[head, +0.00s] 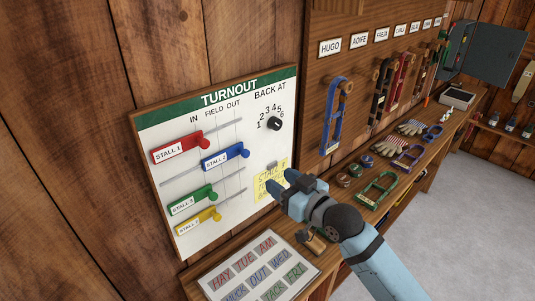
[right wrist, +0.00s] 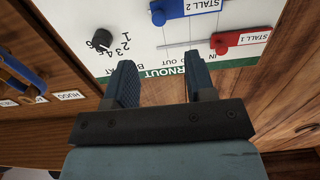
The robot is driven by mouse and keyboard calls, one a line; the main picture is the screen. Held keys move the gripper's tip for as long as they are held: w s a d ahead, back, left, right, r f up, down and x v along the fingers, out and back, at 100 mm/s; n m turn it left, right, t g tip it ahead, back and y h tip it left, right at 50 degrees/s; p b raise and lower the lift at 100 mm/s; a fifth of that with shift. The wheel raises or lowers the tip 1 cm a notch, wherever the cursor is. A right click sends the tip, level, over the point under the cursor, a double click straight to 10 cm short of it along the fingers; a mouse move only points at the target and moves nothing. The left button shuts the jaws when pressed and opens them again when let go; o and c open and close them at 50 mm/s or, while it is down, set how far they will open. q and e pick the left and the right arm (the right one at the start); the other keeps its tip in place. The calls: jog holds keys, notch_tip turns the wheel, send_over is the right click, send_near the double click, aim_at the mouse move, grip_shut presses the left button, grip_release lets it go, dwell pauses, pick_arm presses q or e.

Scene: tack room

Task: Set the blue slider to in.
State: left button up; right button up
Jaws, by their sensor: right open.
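The white TURNOUT board (head: 160,135) leans upright against the wall in the head view. Its blue slider (head: 224,157), labelled STALL 2, has its knob at the right, in line with the OUT column. The blue slider also shows at the top of the right wrist view (right wrist: 192,8), where the board appears upside down. My right gripper (head: 281,181) is open and empty, to the right of and below the blue slider, in front of the yellow note and apart from the slider. Its two fingers (right wrist: 160,80) point at the board. My left gripper is out of view.
The red slider (head: 178,149) is above the blue one; green (head: 194,199) and yellow (head: 198,221) sliders are below, all with knobs near IN. A black dial (head: 275,124) sits upper right. A bench with tack (head: 379,188) and a word card (head: 262,266) lie below.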

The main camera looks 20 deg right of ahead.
aim_at(247, 154)
jog(key=x, duration=0.4)
jog(key=p+x, duration=0.1)
jog(key=x, duration=0.4)
jog(key=r+p+x, duration=0.1)
jog(key=x, duration=0.3)
jog(key=shift+w, duration=0.45)
